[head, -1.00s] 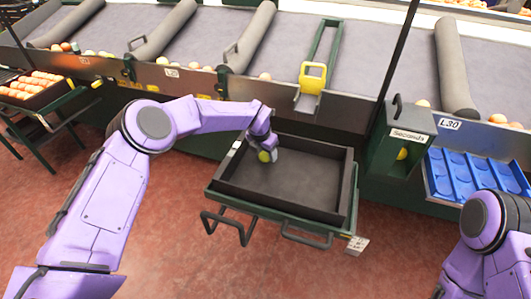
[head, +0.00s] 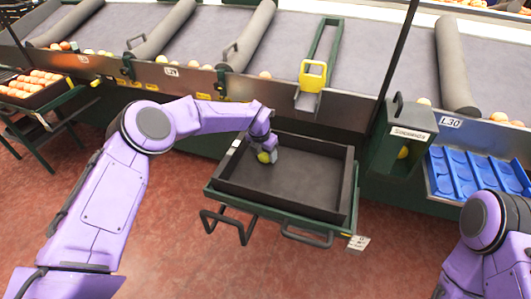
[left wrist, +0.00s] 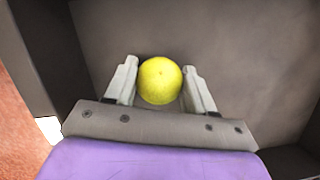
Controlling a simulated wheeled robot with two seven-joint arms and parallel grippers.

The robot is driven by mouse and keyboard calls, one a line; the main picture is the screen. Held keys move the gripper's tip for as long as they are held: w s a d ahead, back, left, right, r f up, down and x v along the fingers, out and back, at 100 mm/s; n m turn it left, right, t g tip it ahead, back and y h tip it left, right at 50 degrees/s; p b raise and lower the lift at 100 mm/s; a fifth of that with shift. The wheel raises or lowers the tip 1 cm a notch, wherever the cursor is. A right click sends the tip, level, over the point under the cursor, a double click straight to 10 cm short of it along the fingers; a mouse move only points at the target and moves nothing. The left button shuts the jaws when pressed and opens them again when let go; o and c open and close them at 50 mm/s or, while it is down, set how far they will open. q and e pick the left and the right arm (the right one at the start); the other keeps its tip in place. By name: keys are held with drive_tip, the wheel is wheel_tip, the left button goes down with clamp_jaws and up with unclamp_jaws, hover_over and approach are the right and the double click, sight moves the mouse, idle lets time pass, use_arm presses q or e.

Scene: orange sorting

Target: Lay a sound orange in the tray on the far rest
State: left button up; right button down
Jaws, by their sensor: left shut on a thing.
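A yellow-green fruit (head: 264,157) is held by my left gripper (head: 267,155). In the left wrist view the fruit (left wrist: 160,81) sits between the two fingers of the gripper (left wrist: 160,85), and its visible skin looks even. The dark, empty tray (head: 310,203) rests on a green stand in the middle of the head view. The gripper is over the tray's far left part, with the tray's floor behind the fruit. I cannot tell whether the fruit touches the floor. My right gripper is out of view; only its arm shows at the right.
A green box labelled Seconds (head: 408,135) stands right of the tray, with a blue cupped tray (head: 470,175) beyond it. A full tray of oranges (head: 35,88) stands at the far left.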

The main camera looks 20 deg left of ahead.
use_arm(q)
drive_tip(key=o, duration=1.4)
drive_tip(key=shift+o, duration=0.2)
drive_tip(key=shift+r+p, duration=2.35)
drive_tip(key=shift+r, duration=1.65)
drive_tip(key=shift+a+f, duration=0.1)
